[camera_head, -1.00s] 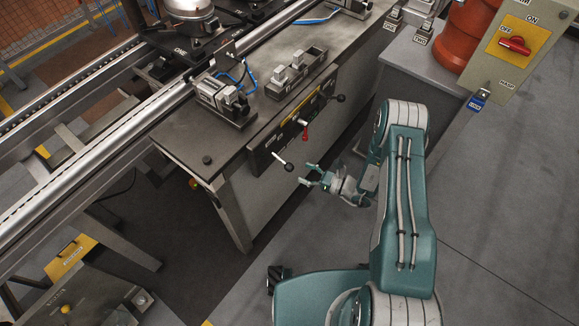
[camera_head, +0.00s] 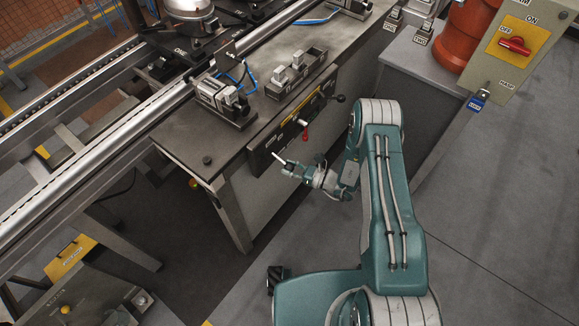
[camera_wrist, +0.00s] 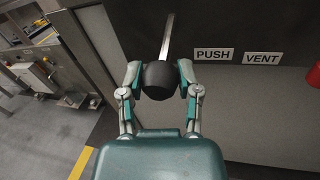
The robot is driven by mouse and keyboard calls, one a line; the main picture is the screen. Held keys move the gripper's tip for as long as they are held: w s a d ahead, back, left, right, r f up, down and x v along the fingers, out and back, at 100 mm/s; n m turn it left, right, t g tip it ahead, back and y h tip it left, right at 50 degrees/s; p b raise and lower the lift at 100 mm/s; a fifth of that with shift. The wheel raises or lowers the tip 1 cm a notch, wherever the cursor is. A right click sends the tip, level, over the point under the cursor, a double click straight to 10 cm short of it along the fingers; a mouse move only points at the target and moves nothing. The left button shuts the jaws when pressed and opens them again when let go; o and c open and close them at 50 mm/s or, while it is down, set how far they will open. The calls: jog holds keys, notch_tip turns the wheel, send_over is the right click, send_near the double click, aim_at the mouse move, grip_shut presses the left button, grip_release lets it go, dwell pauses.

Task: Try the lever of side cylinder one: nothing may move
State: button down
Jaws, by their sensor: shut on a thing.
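The lever at the left end of the dark valve panel (camera_head: 261,157) has a pale rod (camera_head: 279,158) and a black ball knob. My gripper (camera_head: 290,169) is at this knob, in front of the panel, and mostly hides it in the head view. In the wrist view the black knob (camera_wrist: 160,80) sits between the two fingers of my gripper (camera_wrist: 159,85), which are shut on it. The metal rod (camera_wrist: 167,38) runs up from the knob. Labels PUSH (camera_wrist: 213,55) and VENT (camera_wrist: 262,58) are to the right of it. The side cylinder itself cannot be told for certain.
Further along the panel are a red lever (camera_head: 305,133) and another black-knobbed lever (camera_head: 338,98). A clamp unit (camera_head: 222,97) with blue hoses stands on the bench top. The floor beside the bench is clear.

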aim_at(290, 164)
jog(key=shift+w+r, duration=0.1)
jog(key=shift+r, duration=0.1)
notch_tip(290, 164, up, 3)
jog(key=g+h, duration=0.2)
jog(key=h, duration=0.1)
jog(key=shift+d+f+m+h, duration=0.1)
jog(key=shift+m+h, duration=0.2)
jog(key=shift+w+a+r+m+g+h, duration=0.2)
jog(key=shift+r+g+h, duration=0.45)
jog(key=shift+h, duration=0.3)
jog(key=shift+w+a+r+m+g+h, duration=0.1)
jog(key=shift+a+r+m+g+h, duration=0.1)
jog(key=shift+r+g+h, duration=0.45)
jog(key=shift+r+h, duration=0.1)
jog(key=shift+h, duration=0.3)
jog(key=c, duration=0.5)
grip_release()
jog(key=shift+c, duration=0.2)
jog(key=shift+o, duration=1.2)
jog(key=shift+a, duration=0.1)
